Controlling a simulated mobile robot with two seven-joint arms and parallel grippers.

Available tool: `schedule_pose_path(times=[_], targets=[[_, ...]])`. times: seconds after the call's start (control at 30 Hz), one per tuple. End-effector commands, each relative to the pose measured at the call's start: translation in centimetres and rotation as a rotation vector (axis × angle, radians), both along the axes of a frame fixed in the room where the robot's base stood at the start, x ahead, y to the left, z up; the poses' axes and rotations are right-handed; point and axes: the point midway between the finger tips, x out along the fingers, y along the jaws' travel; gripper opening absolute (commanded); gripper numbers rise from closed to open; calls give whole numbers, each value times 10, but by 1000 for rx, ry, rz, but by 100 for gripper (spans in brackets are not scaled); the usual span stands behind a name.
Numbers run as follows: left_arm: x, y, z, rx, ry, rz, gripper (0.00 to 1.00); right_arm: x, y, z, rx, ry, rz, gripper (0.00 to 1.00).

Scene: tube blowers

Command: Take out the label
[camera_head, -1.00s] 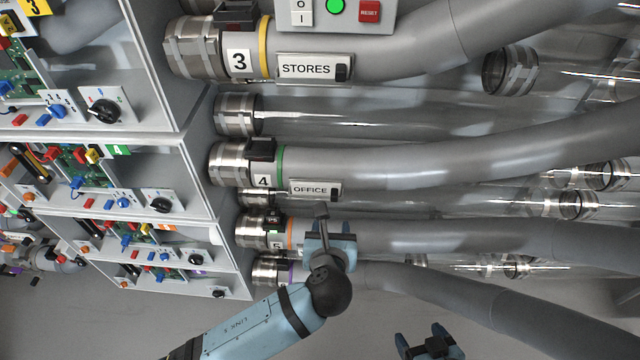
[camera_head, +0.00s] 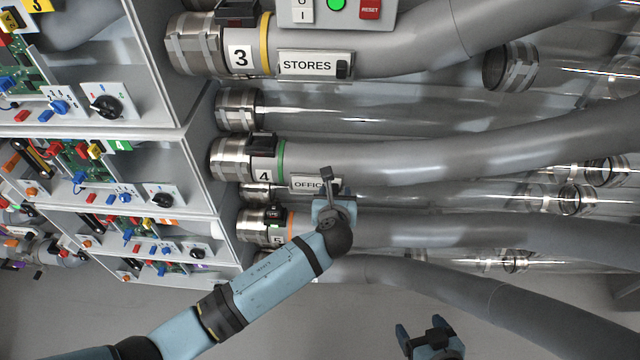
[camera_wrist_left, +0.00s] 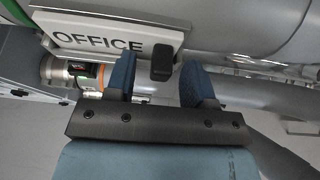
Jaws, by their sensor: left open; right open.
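A white OFFICE label (camera_head: 303,184) sits in a holder on the grey number 4 tube, partly hidden by my left gripper. In the left wrist view the OFFICE label (camera_wrist_left: 90,40) lies just ahead, with a black tab (camera_wrist_left: 161,60) at its right end. My left gripper (camera_head: 333,203) is open at the label's right end. In the wrist view, the tab shows between its two blue fingers; whether they touch it I cannot tell. A STORES label (camera_head: 308,65) sits on the number 3 tube above. My right gripper (camera_head: 423,334) is open and empty at the bottom, away from the tubes.
Grey tubes run to the right, with clear tubes (camera_head: 400,115) behind. The number 5 tube (camera_head: 400,230) passes just below the OFFICE label. Open cabinets (camera_head: 150,170) stand at left. A control box (camera_head: 335,12) with green and red buttons is at the top. The lower floor area is clear.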

Motion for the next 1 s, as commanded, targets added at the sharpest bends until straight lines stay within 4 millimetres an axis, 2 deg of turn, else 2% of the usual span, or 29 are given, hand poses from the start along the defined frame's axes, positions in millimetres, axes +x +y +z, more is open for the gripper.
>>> schedule_pose_path(times=[0.13,0.17,0.3,0.37,0.77,1.0], targets=[[0,0,0,0,0,0,49,-1,0,-2,-1,4,0,80],[0,0,0,0,0,0,44,-1,0,-3,-1,5,1,80],[0,0,0,0,0,0,12,-2,1,-4,-1,9,2,80],[-1,0,0,0,0,0,0,-2,1,-4,-1,9,2,80],[0,0,4,-1,-1,0,0,-2,2,-2,1,7,3,80],[0,0,34,-2,-3,0,0,-1,2,1,2,4,3,80]])
